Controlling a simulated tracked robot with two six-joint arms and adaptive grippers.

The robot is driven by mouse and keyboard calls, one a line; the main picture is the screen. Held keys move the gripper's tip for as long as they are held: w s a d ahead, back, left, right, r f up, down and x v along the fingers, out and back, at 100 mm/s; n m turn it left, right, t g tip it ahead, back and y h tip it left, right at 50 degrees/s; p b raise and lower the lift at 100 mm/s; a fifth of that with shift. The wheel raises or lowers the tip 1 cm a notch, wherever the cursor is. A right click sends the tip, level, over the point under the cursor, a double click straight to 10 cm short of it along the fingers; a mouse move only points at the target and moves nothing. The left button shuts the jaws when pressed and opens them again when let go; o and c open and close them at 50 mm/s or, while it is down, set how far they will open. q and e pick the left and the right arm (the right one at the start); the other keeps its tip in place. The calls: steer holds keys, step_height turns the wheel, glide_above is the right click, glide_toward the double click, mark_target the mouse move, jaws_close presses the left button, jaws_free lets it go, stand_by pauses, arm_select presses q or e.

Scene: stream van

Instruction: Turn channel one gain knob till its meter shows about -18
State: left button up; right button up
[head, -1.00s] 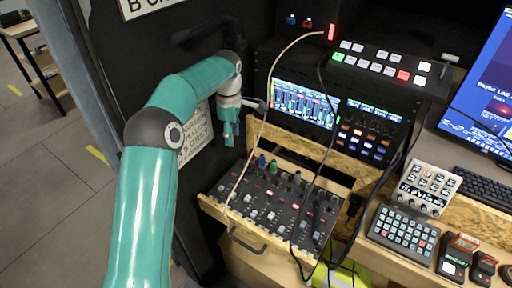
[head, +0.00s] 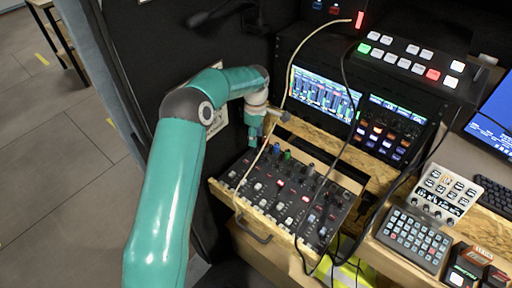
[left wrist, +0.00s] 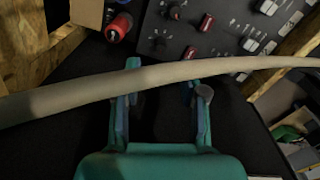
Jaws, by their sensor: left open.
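The audio mixer (head: 285,206) lies in an open wooden drawer in the head view. A blue knob (head: 276,149) and a green knob (head: 287,155) stand at its back edge. I cannot tell which knob is channel one gain. A screen with meter bars (head: 322,95) stands behind; its numbers are too small to read. My left gripper (head: 257,137) is just behind and left of the mixer's back left corner. My right gripper is out of view.
A beige cable (left wrist: 170,74) crosses right in front of my left fingers; it also runs over the mixer in the head view. A red-black plug (left wrist: 118,27) sits beside the panel. A black cable (head: 343,140) hangs over the mixer's right side. A button panel (head: 412,60) is above.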

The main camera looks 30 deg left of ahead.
mark_target(256, 149)
arm_select(q)
step_height(256, 149, down, 7)
steer(key=shift+r+p, duration=0.1)
steer(key=shift+p, duration=0.5)
